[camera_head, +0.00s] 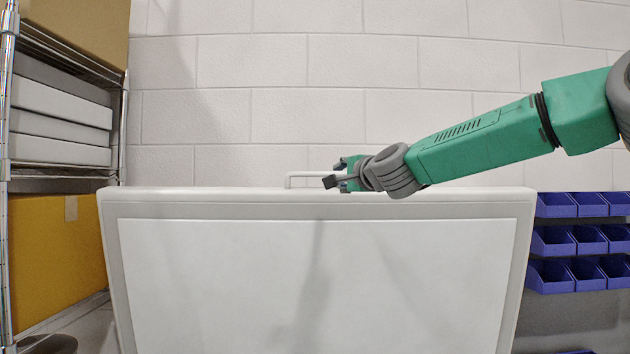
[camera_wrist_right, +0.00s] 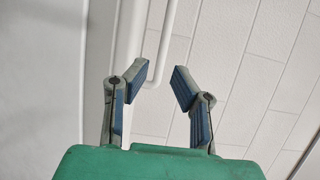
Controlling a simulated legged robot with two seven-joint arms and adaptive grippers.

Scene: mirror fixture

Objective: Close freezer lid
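The freezer lid (camera_head: 320,275) stands raised in the head view, its white inner panel facing me. A pale handle (camera_head: 300,176) shows above its top edge. My right gripper (camera_head: 338,176) is at the lid's top edge, beside the handle. In the right wrist view my right gripper (camera_wrist_right: 162,82) is open, its two fingers apart with nothing between the tips. The handle bar (camera_wrist_right: 165,40) runs just beyond the fingertips, nearer the left finger; I cannot tell if they touch. The lid's surface (camera_wrist_right: 40,80) fills the left of that view. My left gripper is not in view.
A wire shelf with white boxes (camera_head: 60,125) and a yellow-brown box (camera_head: 60,255) stands at the left, close to the lid. Blue bins (camera_head: 580,240) hang at the right. A white block wall (camera_head: 300,80) is behind the lid.

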